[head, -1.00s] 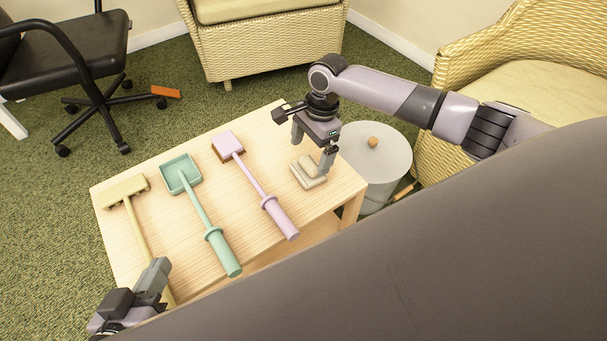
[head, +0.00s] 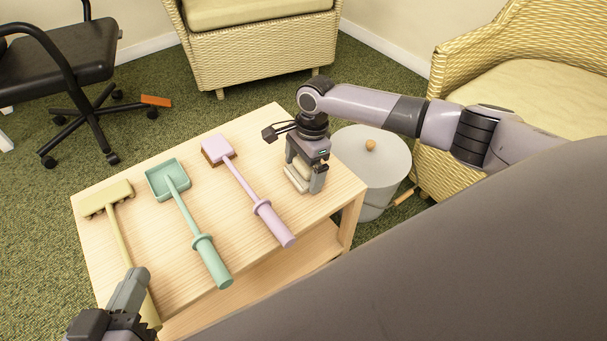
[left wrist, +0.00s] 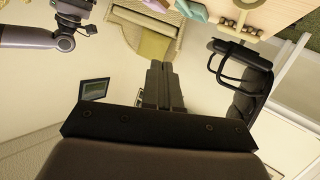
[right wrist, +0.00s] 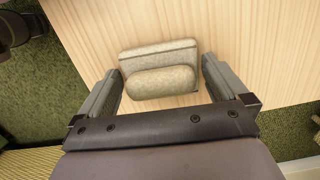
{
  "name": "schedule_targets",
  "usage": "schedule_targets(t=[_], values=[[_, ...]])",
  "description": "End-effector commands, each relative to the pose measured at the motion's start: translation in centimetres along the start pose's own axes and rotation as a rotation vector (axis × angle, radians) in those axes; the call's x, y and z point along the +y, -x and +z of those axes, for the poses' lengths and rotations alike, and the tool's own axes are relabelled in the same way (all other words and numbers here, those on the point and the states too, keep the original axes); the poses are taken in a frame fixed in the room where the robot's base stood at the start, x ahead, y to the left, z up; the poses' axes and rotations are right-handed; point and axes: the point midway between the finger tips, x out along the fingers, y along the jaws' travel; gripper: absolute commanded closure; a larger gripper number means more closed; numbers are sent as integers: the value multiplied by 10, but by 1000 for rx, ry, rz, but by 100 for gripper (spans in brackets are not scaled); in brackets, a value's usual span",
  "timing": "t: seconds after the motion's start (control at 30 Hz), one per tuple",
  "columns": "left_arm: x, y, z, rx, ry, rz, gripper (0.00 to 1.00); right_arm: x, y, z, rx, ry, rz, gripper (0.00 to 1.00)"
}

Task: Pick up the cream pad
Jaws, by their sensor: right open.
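The cream pad (head: 294,182) lies on the light wooden table (head: 262,133) near its right end. In the right wrist view the pad (right wrist: 157,54) is a flat block with a rounded grip (right wrist: 160,83) on top. My right gripper (head: 306,172) points down over it and is open. In the right wrist view its fingers (right wrist: 162,88) stand on either side of the pad, with small gaps. My left gripper (head: 133,284) is at the table's front left corner, over the yellow tool's handle. Its fingers are together and empty in the left wrist view (left wrist: 160,80).
A pink brush (head: 243,180), a green scoop (head: 190,215) and a yellow rake-like tool (head: 109,198) lie on the table left of the pad. A grey bin (head: 375,180) with a round knob stands right of the table. Wicker seats (head: 260,45) and a black chair (head: 70,60) stand around.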

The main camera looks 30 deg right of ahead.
Motion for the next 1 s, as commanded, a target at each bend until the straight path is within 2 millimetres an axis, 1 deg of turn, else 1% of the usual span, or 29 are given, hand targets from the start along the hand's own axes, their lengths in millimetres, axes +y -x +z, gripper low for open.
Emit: schedule_targets(t=[0.1, 0.17, 0.2, 0.23, 0.5, 0.57, 0.67, 0.77, 0.87, 0.9, 1.0], values=[[0, 0, 0, 0, 0, 0, 100, 0, 1, 0, 0, 0, 0, 0], [0, 0, 0, 0, 0, 0, 100, 0, 1, 0, 0, 0, 0, 20], [0, 0, 0, 0, 1, 0, 100, 0, 1, 0, 0, 0, 0, 33], [0, 0, 0, -1, 1, 0, 100, 0, 1, 0, 0, 0, 0, 41], [0, 0, -1, -1, 1, 1, 100, 0, 2, 0, -1, 1, 0, 41], [1, 1, -2, -2, 5, 3, 100, 0, 5, 1, -1, 1, -1, 41], [4, 2, -5, -13, 23, 14, 100, 0, 16, 3, -2, 0, -1, 41], [8, -6, -6, -45, 73, 30, 100, 0, 36, 6, -2, 2, -2, 41], [16, -10, -9, -78, 132, 58, 100, -1, 63, 10, -2, 2, -3, 41], [17, -9, -10, -90, 141, 59, 100, -1, 75, 12, -2, 1, -4, 41], [10, -2, -11, -114, 103, 18, 100, -1, 105, 16, -1, 1, -3, 41]])
